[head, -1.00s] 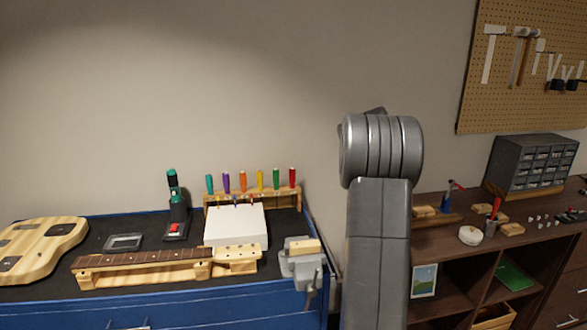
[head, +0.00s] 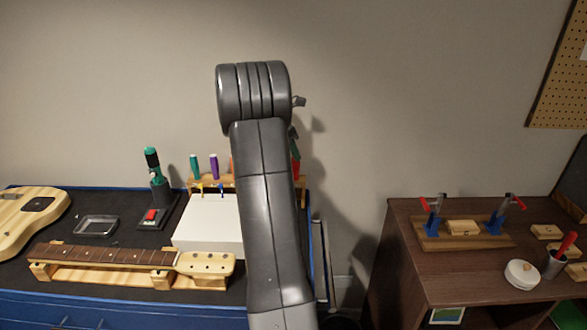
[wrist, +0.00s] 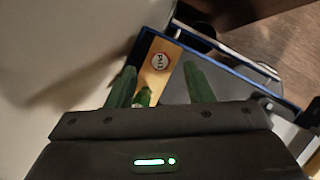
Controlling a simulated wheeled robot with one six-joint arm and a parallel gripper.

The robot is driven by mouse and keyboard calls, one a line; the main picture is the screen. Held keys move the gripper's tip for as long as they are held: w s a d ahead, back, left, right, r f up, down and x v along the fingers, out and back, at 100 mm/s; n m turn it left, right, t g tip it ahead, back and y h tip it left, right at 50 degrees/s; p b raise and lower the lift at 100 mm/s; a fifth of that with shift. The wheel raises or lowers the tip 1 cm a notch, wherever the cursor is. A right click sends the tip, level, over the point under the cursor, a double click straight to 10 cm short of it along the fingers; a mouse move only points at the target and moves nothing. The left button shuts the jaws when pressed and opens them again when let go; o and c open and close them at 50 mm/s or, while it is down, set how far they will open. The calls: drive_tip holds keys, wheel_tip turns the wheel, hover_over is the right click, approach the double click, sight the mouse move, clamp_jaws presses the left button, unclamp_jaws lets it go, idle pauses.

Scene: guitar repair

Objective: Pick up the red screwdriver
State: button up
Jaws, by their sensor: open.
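The red screwdriver (head: 297,167) shows as a sliver of red handle at the right end of the wooden rack (head: 216,183) in the head view; my arm hides the rest. My gripper is largely hidden behind my arm there. In the wrist view my gripper (wrist: 158,67) is open, its two dark green fingers spread above the rack's end. Between the fingertips is a round white disc (wrist: 159,62) with lettering and a reddish rim; I cannot tell whether it is the red handle's end. A green handle (wrist: 143,97) is close beside the left finger.
Teal (head: 195,167) and purple (head: 214,167) handles stand in the rack. A white box (head: 210,222) and a guitar neck (head: 110,256) lie in front. A brown table (head: 410,245) stands to the right, across a gap.

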sight(298, 166)
drive_tip(key=p+x, duration=0.1)
drive_tip(key=x, duration=0.6)
drive_tip(key=shift+s+f, duration=0.1)
drive_tip(key=shift+f, duration=0.15)
clamp_jaws()
